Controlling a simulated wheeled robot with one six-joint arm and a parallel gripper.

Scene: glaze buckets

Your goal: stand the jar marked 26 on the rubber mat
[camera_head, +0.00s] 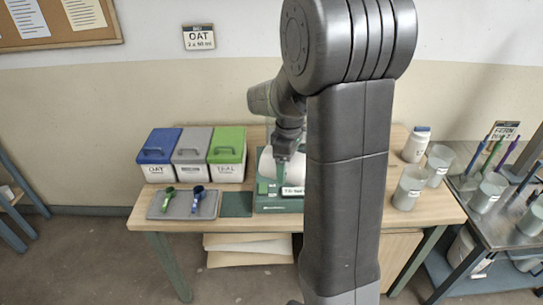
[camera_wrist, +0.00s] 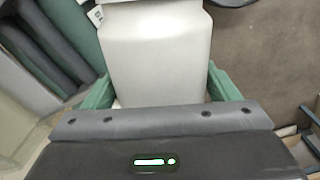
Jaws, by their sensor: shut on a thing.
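My gripper (camera_wrist: 160,92) is shut on a pale, whitish jar (camera_wrist: 155,50), with a green finger on each side of it. In the head view my gripper (camera_head: 284,160) is over the green stand-like unit at the table's middle, and a white surface, likely the held jar (camera_head: 266,166), shows beside it. My arm hides part of this area. A label edge shows at the jar's far left in the wrist view, but I cannot read a number. The flat dark green square, likely the rubber mat (camera_head: 236,204), lies bare just left of the green unit.
Three lidded bins (camera_head: 190,158) stand at the back left. A grey tray (camera_head: 156,208) with green and blue scoops lies before them. The green unit (camera_head: 268,204) adjoins the mat's right. Pale jars (camera_head: 409,188) and a white bottle (camera_head: 416,146) stand right. A metal cart (camera_head: 485,240) is beyond.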

